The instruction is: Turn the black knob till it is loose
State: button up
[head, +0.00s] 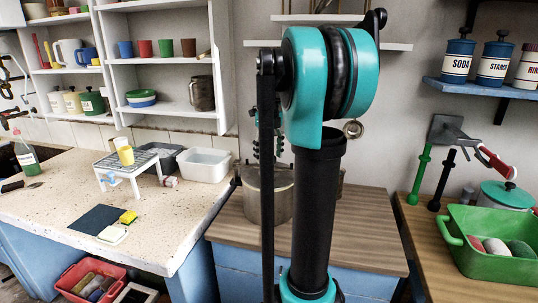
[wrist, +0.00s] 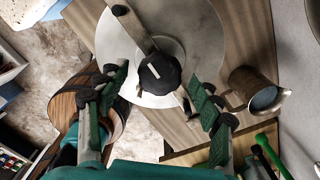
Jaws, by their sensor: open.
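The black knob (wrist: 160,73), faceted with a pale mark on top, sits at the centre of a round pale lid (wrist: 205,35) in the wrist view. A metal bar (wrist: 130,24) runs from the knob across the lid. My gripper (wrist: 159,86) is open, with one green-padded finger on each side of the knob and a visible gap to both. In the head view a metal pot (head: 268,192) stands on the wooden counter, partly behind my arm. The knob is hidden there, and only bits of my gripper (head: 267,135) show.
In the wrist view a metal jug (wrist: 256,97) stands right of the lid and a wooden vessel (wrist: 82,103) lies to the left. In the head view a white basin (head: 205,165) is left of the pot and a green tub (head: 490,262) is at right. The counter's front (head: 365,250) is clear.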

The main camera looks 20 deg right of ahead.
jog(key=shift+c, duration=0.4)
jog(key=c, duration=1.1)
